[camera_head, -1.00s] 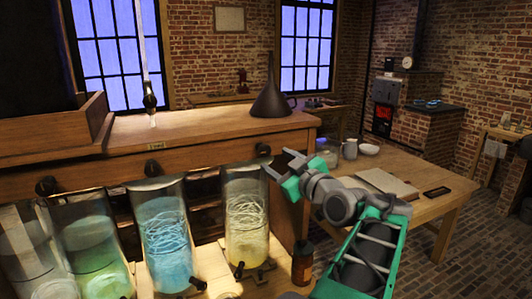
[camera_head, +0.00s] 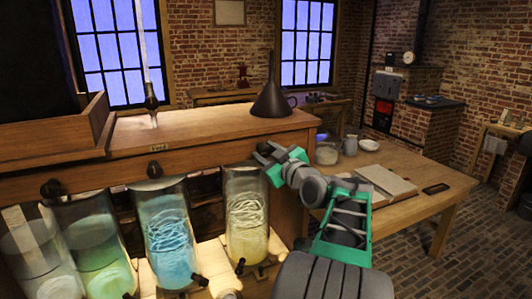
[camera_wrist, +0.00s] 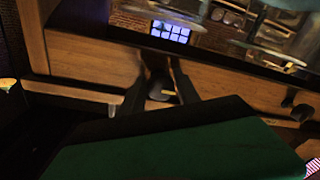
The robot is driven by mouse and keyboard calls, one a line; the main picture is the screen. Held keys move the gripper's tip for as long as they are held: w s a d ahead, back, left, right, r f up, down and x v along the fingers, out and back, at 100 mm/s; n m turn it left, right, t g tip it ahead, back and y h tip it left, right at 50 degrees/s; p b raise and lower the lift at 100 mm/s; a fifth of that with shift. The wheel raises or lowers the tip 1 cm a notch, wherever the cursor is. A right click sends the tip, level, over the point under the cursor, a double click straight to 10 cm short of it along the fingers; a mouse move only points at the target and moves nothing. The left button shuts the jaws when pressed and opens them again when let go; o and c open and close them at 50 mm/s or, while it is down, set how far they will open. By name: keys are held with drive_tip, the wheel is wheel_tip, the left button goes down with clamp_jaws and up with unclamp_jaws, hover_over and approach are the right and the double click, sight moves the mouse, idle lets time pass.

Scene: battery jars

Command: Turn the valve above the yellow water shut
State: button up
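The jar of yellow water (camera_head: 247,215) stands at the right end of the row under the wooden shelf front. My gripper (camera_head: 266,153) is at the shelf front just above this jar and hides most of the valve there in the head view. In the wrist view, the dark valve knob (camera_wrist: 162,91) with a small yellow mark sits between the two dark fingers of my gripper (camera_wrist: 162,80). The fingers are on either side of it and look open. Whether either finger touches the knob is too dark to tell.
More valves, one above the blue jar (camera_head: 155,170) and one farther left (camera_head: 51,189), stick out of the shelf front. A dark funnel (camera_head: 271,98) stands on the shelf top. A table (camera_head: 410,205) with an open book is at the right.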

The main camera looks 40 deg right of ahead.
clamp_jaws()
drive_tip(key=shift+f+m+b, duration=0.1)
drive_tip(key=shift+m+b, duration=0.2)
drive_tip(key=shift+b, duration=0.1)
drive_tip(key=shift+f+m+b, duration=0.1)
drive_tip(key=shift+m+b, duration=0.75)
drive_tip(key=shift+m, duration=0.15)
drive_tip(key=m+b, duration=0.2)
drive_tip(key=m, duration=0.1)
drive_tip(key=shift+m, duration=0.3)
drive_tip(key=m, duration=0.4)
drive_tip(key=m+b, duration=0.1)
drive_tip(key=m, duration=0.1)
drive_tip(key=shift+a+r+m+t+h, duration=0.15)
drive_tip(key=shift+r+m+t+h, duration=0.15)
drive_tip(key=shift+m+h, duration=0.1)
drive_tip(key=m+p, duration=0.1)
drive_tip(key=m, duration=0.4)
drive_tip(key=shift+m+h, duration=0.3)
drive_tip(key=shift+m, duration=0.1)
